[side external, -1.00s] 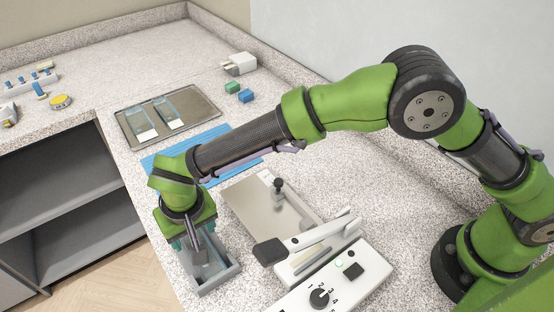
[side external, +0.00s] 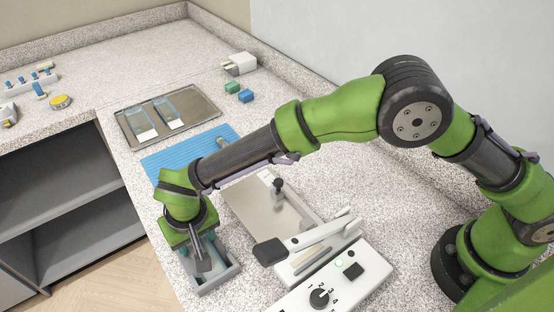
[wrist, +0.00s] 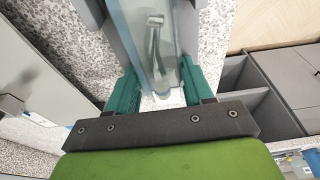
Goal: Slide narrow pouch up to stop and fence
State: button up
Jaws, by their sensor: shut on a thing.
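My gripper (side external: 203,257) is down at the grey open-topped tray (side external: 233,272) at the counter's front edge. In the wrist view its teal fingers (wrist: 160,82) stand on both sides of a narrow clear-blue pouch (wrist: 160,35) and are shut on it. A metal instrument shows inside the pouch, and its near end is white. The pouch lies lengthwise between the grey tray walls in the wrist view. Its far end is cut off by the frame. In the side view my gripper mostly hides the pouch, so its contact with the stop and fence cannot be told.
A sealer (side external: 330,290) with a black-ended lever and dial stands right of the tray, beside a steel plate (side external: 255,205) with a black knob. A blue ribbed mat (side external: 165,162) and a metal tray (side external: 195,100) with two pouches lie behind. Small green and blue blocks sit farther back.

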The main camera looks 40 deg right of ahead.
grip_shut()
jog(key=shift+r, duration=0.9)
dwell(0.4)
jog(key=shift+r, duration=1.35)
jog(key=shift+r, duration=0.2)
jog(key=shift+r, duration=1.6)
jog(key=m, duration=0.4)
jog(key=shift+h, duration=0.4)
jog(key=m, duration=0.5)
jog(key=shift+g+h, duration=0.3)
jog(key=shift+h, duration=0.1)
